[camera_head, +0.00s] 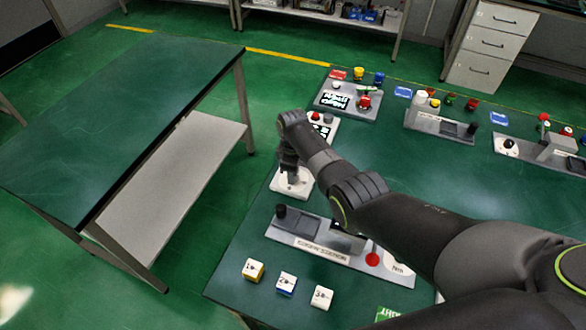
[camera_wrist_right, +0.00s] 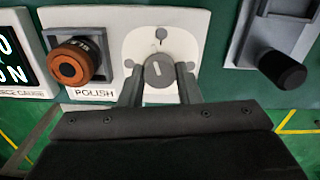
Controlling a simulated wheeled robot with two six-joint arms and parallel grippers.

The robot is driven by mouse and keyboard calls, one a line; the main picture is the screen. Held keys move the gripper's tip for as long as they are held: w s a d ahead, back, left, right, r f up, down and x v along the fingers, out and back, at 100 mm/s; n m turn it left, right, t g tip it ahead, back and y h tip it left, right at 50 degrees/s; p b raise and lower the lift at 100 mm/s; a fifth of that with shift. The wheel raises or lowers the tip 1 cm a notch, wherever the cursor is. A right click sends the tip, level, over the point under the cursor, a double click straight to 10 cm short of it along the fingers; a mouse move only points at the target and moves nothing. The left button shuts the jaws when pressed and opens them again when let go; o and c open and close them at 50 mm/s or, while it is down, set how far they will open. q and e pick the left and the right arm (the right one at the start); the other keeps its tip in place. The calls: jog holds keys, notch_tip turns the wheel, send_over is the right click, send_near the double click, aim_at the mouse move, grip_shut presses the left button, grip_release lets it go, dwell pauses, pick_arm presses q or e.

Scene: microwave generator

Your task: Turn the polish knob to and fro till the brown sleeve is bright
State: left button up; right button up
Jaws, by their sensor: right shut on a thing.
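In the right wrist view, the grey polish knob (camera_wrist_right: 158,70) sits on a white plate (camera_wrist_right: 185,45), its pale mark close to upright. My right gripper (camera_wrist_right: 160,82) is shut on this knob, one finger on each side. The brown sleeve (camera_wrist_right: 72,63) is left of it on a grey mount, orange-brown with a dark centre, above the POLISH label (camera_wrist_right: 93,92). In the head view my right gripper (camera_head: 288,172) points down over the white plate (camera_head: 292,184) and hides the knob. My left gripper is not in view.
A grey bracket with a black handle (camera_wrist_right: 282,68) stands right of the plate in the wrist view. In the head view, numbered blocks (camera_head: 287,284) lie near the front edge. Several panels with knobs (camera_head: 347,98) stand at the back. A second table (camera_head: 110,110) is at left.

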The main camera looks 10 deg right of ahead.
jog(key=shift+d+m+p, duration=0.1)
jog(key=shift+m+p, duration=0.25)
jog(key=shift+m, duration=1.25)
jog(key=shift+w, duration=0.1)
jog(key=o, duration=1)
jog(key=shift+c, duration=0.2)
notch_tip(320, 180, up, 7)
jog(key=shift+f+p, duration=0.2)
jog(key=shift+p, duration=0.45)
notch_tip(320, 180, up, 11)
jog(key=b, duration=0.1)
jog(key=shift+f, duration=0.1)
